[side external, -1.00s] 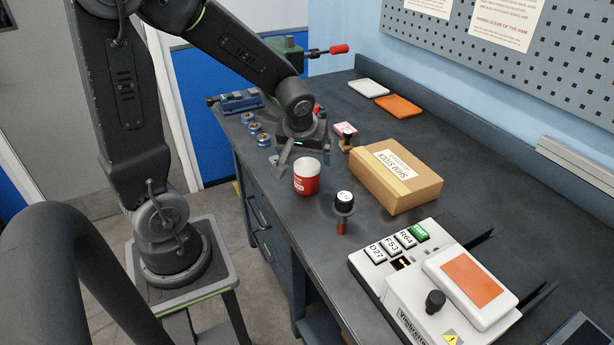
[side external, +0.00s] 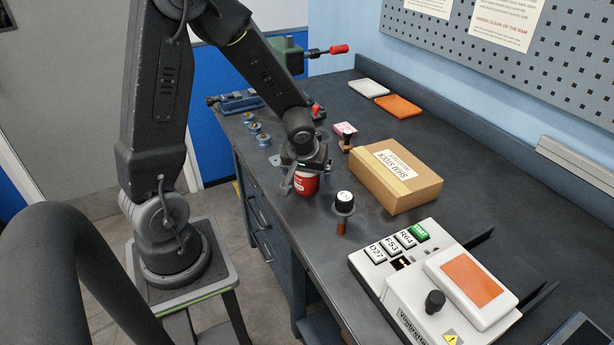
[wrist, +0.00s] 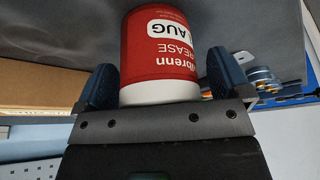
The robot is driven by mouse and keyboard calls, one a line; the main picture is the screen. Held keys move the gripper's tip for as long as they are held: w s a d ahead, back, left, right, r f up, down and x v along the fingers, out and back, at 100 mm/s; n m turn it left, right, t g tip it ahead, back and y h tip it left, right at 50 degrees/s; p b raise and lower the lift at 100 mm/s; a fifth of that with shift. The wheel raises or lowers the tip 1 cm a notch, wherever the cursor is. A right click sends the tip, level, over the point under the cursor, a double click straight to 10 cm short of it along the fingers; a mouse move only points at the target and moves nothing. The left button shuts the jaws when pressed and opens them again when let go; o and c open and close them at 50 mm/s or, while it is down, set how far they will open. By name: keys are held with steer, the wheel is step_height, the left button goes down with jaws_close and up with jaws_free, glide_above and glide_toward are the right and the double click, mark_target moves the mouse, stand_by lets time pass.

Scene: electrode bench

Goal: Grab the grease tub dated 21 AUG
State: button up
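A red grease tub (side external: 305,184) with a white band at one end stands on the bench near its front edge. In the wrist view the tub (wrist: 160,55) shows upside-down lettering: part of a brand name, part of "GREASE" and a label ending in "AUG". The full day number is not readable. My gripper (side external: 301,178) is down at the tub and partly hides it in the side view. In the wrist view its two blue-grey fingers stand on either side of the tub, with a narrow gap at the right finger, so it looks open around the tub.
A cardboard box (side external: 410,185) stands right of the tub. A white machine with keys (side external: 430,280) sits at the front right. Small blue spools (side external: 253,128) lie at the left edge behind.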

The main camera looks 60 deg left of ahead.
steer(key=c, duration=1.1)
steer(key=shift+r, duration=0.1)
